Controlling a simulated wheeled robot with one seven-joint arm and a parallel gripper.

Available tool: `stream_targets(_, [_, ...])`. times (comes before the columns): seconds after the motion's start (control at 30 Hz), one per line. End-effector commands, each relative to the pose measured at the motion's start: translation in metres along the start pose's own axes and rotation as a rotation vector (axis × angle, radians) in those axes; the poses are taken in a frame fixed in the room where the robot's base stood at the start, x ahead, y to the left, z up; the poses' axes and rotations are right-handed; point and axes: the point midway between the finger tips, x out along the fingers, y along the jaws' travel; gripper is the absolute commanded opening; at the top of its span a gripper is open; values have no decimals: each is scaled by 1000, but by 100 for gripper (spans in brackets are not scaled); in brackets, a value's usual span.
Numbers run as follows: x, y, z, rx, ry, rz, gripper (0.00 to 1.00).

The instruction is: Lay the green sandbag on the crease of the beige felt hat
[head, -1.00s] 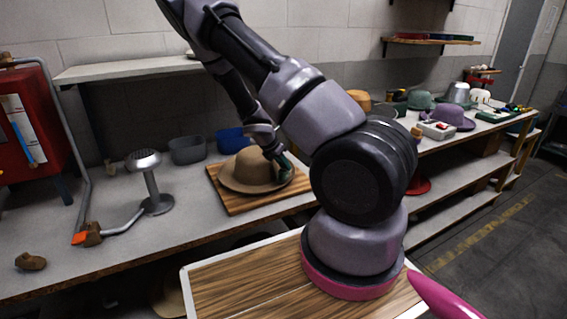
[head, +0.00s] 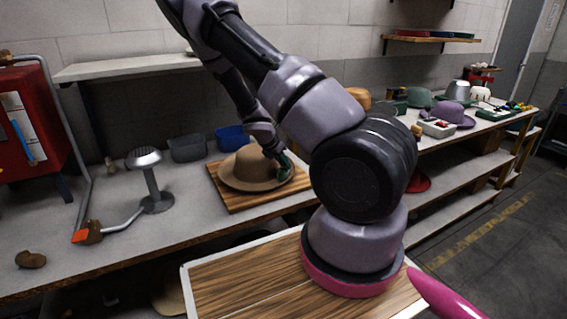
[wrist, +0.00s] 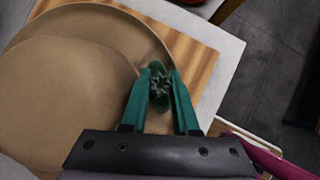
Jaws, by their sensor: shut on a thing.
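The beige felt hat (head: 250,168) sits brim down on a wooden board (head: 237,200) on the workbench. Its crown and brim (wrist: 68,90) fill the left of the wrist view. My gripper (head: 283,164) is at the right side of the hat, beside the crown. In the wrist view my gripper (wrist: 160,90) has its teal fingers shut on the dark green sandbag (wrist: 159,88), whose gathered end shows between them. The bag is over the brim to the right of the crown. I cannot tell whether it touches the hat.
A steel steam stand (head: 152,180) is left of the board. Grey (head: 188,148) and blue (head: 232,138) bins stand behind the hat. A red cabinet (head: 25,130) is at far left. Other hats, such as a purple one (head: 452,113), stand farther right.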

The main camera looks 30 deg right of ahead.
Motion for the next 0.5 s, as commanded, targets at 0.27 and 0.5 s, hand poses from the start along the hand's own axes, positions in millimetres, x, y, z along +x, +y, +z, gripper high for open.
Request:
stream_targets(0.27, [2, 0, -1, 0, -1, 0, 0])
stream_targets(0.5, [4, 0, -3, 1, -1, 0, 0])
